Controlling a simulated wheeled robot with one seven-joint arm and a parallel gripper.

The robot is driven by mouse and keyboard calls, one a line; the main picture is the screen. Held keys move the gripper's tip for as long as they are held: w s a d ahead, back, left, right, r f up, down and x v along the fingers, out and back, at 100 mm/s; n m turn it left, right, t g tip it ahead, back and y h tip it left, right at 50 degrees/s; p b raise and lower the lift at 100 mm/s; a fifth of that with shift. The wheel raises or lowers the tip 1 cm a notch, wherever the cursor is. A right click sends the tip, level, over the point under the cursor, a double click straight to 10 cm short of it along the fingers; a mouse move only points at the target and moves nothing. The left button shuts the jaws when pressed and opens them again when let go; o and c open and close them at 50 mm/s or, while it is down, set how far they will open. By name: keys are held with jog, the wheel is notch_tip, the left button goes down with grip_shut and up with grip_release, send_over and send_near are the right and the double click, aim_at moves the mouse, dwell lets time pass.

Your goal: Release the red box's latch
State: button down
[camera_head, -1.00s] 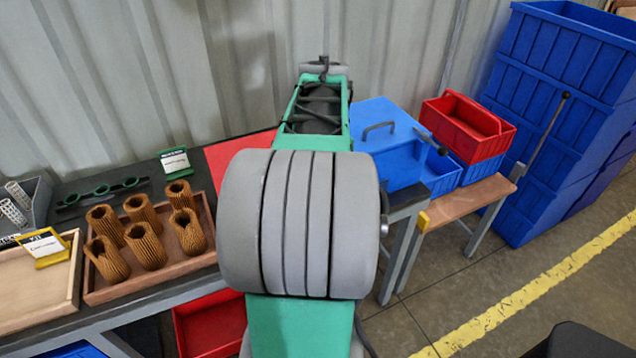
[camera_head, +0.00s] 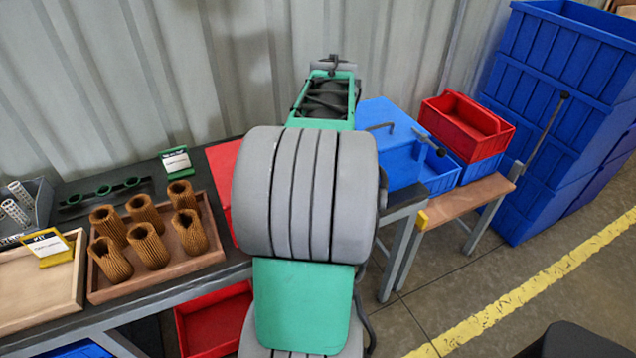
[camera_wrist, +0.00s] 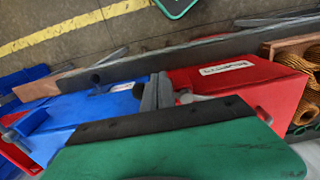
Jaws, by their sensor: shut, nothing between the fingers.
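The red box (camera_head: 222,160) stands on the bench in the head view, largely hidden behind my arm. In the wrist view the red box (camera_wrist: 250,90) lies right of centre, with a white label on its front. A small grey part (camera_wrist: 186,98), possibly its latch, shows at the box's left edge beside my fingers. My gripper (camera_wrist: 157,92) is shut and empty, close to the gap between the red box and the blue box (camera_wrist: 100,105). I cannot tell whether the fingers touch the grey part. In the head view my gripper is hidden behind my arm.
The blue box (camera_head: 388,150) with a dark handle and ball-ended lever stands right of my arm. A wooden tray (camera_head: 142,287) of brown pleated cartridges is at left. A red crate (camera_head: 465,125) and stacked blue crates (camera_head: 550,130) are farther right.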

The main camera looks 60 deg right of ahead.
jog(key=shift+w+d+p, duration=0.3)
jog(key=shift+d+p, duration=0.15)
jog(key=shift+d, duration=0.25)
jog(key=shift+w+d, duration=0.15)
notch_tip(320, 180, up, 8)
jog(key=s+p, duration=0.1)
jog(key=p, duration=0.5)
jog(key=shift+a, duration=0.35)
